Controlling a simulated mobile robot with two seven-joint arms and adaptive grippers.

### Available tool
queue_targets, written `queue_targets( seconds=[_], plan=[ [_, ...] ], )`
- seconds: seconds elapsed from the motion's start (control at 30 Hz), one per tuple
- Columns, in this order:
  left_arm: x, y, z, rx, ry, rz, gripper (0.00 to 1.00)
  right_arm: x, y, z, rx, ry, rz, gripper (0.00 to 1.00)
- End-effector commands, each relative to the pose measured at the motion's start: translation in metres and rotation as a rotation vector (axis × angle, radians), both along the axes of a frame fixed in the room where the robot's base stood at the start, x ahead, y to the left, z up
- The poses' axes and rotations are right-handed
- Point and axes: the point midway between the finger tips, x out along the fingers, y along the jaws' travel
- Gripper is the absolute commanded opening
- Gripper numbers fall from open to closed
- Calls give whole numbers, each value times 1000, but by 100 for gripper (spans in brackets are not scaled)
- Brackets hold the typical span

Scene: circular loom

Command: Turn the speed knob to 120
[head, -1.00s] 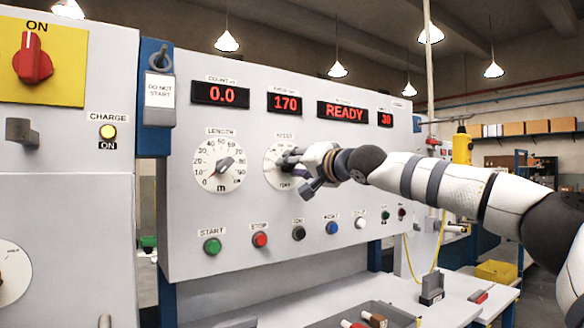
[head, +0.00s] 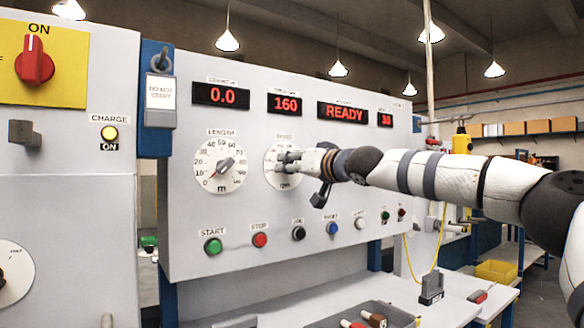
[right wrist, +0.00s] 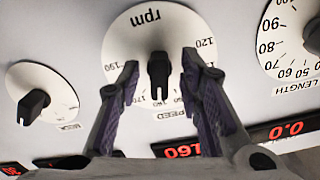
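The speed dial (head: 272,168) is a white disc on the grey panel, partly hidden by my right gripper in the head view. In the right wrist view, which looks upside down, the dial (right wrist: 165,30) has a black knob (right wrist: 158,72) at its middle. My right gripper (right wrist: 160,72) has its fingers on either side of the knob, with a visible gap on each side. It also shows in the head view (head: 283,165) in front of the dial. The red speed display (head: 285,104) reads 160. My left gripper is not in view.
The length dial (head: 219,165) is just left of the speed dial. Another small dial (right wrist: 40,95) shows in the right wrist view. Buttons, including green START (head: 213,246) and red STOP (head: 260,240), run below. A READY display (head: 346,112) is lit above.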

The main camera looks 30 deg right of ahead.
Motion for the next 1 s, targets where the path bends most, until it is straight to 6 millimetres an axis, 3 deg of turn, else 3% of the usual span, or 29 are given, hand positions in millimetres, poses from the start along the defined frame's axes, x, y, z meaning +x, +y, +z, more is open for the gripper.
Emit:
queue_targets(
  seconds=[0.17,0.5,1.0],
  plan=[
    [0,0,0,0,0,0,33,-5,-1,1,1,-1,0,33],
    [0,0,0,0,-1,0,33,-66,-6,2,4,-3,-1,33],
    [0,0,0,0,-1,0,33,-70,-6,1,4,0,-1,33]
  ],
)
